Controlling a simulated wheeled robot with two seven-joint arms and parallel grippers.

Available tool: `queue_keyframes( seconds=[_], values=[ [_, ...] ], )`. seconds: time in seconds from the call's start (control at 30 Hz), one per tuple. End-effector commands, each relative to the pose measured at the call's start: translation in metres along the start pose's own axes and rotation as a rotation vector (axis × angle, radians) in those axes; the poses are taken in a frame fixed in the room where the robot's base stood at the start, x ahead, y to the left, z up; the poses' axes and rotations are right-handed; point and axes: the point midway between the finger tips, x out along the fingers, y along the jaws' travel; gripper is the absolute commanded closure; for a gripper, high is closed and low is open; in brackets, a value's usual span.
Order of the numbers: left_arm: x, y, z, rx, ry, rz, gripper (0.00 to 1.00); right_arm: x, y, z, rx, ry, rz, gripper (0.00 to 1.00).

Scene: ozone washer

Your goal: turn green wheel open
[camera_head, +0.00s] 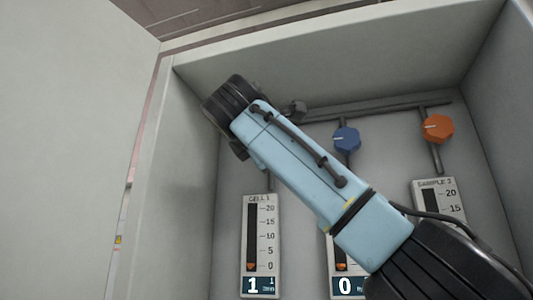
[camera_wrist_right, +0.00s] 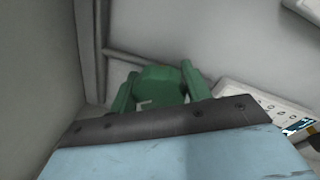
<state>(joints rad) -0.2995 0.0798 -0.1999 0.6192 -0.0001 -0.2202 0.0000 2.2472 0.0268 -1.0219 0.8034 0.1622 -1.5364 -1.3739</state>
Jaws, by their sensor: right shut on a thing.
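The green wheel (camera_wrist_right: 161,88) shows in the right wrist view, between the two fingers of my right gripper (camera_wrist_right: 158,76). The fingers stand on either side of it, and the gripper is shut on it. A small pale mark shows on its front. In the head view my right arm reaches from the lower right to the upper left of the box and hides the wheel. The CELL 1 gauge (camera_head: 260,245) stands below the gripper, with its orange marker near the bottom and a digit 1 on its display. My left gripper is not in view.
A blue knob (camera_head: 346,139) and an orange knob (camera_head: 438,129) sit on grey pipes to the right. The SAMPLE 2 gauge (camera_head: 437,198) is below the orange knob. A middle gauge (camera_head: 347,286) reading 0 is partly hidden. The box's left wall (camera_head: 185,190) is close to the gripper.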

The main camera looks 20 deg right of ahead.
Motion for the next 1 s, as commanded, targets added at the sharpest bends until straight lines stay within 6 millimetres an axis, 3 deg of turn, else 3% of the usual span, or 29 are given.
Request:
queue_keyframes(
  seconds=[1.0],
  values=[
    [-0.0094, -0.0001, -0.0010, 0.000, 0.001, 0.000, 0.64, -0.0011, 0.0035, 0.0043, 0.964, -0.097, 0.030, 0.75]
  ],
)
